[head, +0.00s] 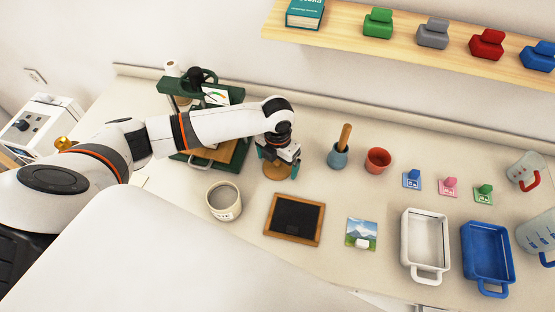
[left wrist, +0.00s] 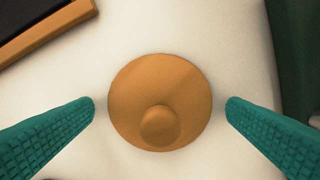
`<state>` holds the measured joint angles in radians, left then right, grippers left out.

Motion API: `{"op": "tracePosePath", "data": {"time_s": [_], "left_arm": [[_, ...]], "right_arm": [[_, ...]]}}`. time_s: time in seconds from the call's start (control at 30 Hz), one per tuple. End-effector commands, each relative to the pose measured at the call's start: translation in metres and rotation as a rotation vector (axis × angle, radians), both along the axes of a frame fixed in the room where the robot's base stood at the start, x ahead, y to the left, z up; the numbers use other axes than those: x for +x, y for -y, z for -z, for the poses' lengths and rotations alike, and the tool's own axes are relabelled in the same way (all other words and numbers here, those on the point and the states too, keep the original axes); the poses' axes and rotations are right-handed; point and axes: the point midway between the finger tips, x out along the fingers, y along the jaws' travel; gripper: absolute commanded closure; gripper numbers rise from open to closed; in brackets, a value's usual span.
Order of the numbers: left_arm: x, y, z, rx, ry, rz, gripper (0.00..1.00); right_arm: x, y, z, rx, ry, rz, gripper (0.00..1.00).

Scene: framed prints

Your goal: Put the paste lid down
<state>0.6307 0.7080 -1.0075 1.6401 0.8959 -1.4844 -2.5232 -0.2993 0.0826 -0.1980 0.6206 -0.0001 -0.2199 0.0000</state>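The paste lid is a round orange-tan disc with a knob (left wrist: 160,88), seen in the middle of the left wrist view. In the head view the lid (head: 276,171) lies on the white table, partly hidden under my left gripper (head: 279,169). In the left wrist view the two teal fingers of my left gripper (left wrist: 160,106) stand apart on either side of the lid, with a gap at each side. The paste pot (head: 224,201), a pale open cup with grey contents, stands to the lid's left and nearer. My right gripper does not show.
A wood-framed dark panel (head: 295,219) lies just in front of the lid. A green press (head: 209,141) stands close behind left. A blue pot with a wooden handle (head: 338,155) and a red cup (head: 377,160) stand to the right. White (head: 425,274) and blue (head: 488,285) trays are farther right.

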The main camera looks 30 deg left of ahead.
Motion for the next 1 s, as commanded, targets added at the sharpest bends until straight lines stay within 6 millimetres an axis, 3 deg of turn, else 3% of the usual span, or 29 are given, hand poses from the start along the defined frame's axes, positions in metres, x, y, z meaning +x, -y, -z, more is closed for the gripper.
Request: {"op": "tracePosePath", "data": {"time_s": [0.27,0.7,1.0], "left_arm": [[0.001,0.0,-0.007,-0.001,0.003,0.0,0.04],[0.001,0.0,-0.093,-0.001,0.005,0.0,0.04],[0.0,0.0,-0.122,0.0,0.0,-0.001,0.04]], "right_arm": [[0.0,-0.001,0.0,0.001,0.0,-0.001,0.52],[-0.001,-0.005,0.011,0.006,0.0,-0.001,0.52],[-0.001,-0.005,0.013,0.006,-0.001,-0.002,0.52]]}}
